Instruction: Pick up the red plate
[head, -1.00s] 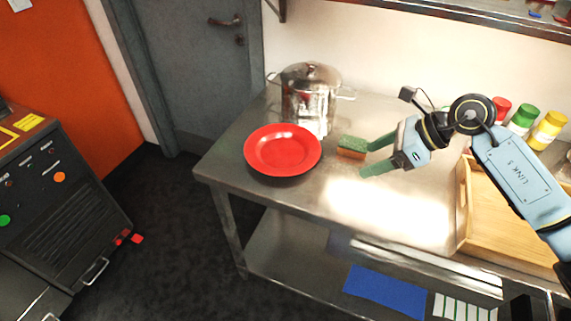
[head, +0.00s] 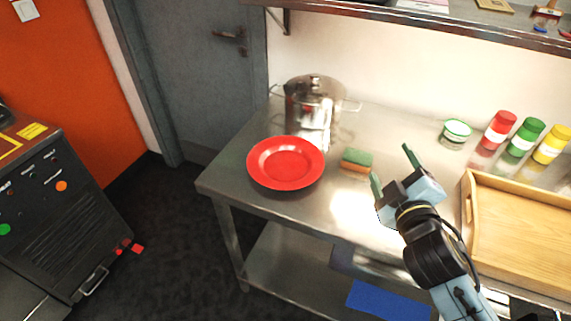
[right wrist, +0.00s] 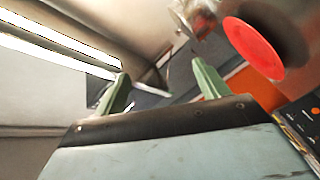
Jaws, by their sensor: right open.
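The red plate (head: 285,163) lies on the left end of the steel table (head: 237,135), in front of the steel pot. It also shows at the upper right of the right wrist view (right wrist: 254,47). My right gripper (head: 391,165) is open and empty, to the right of the plate and apart from it. Its two green fingers point toward the back of the table in the head view. In the right wrist view the fingers (right wrist: 158,82) stand apart with nothing between them. My left gripper is not in view.
A steel pot (head: 313,103) stands behind the plate. A green and orange sponge (head: 357,160) lies between plate and gripper. A wooden tray (head: 525,222), a small tub (head: 456,132) and red, green and yellow bottles (head: 522,139) are at the right. A wall shelf (head: 430,22) hangs above.

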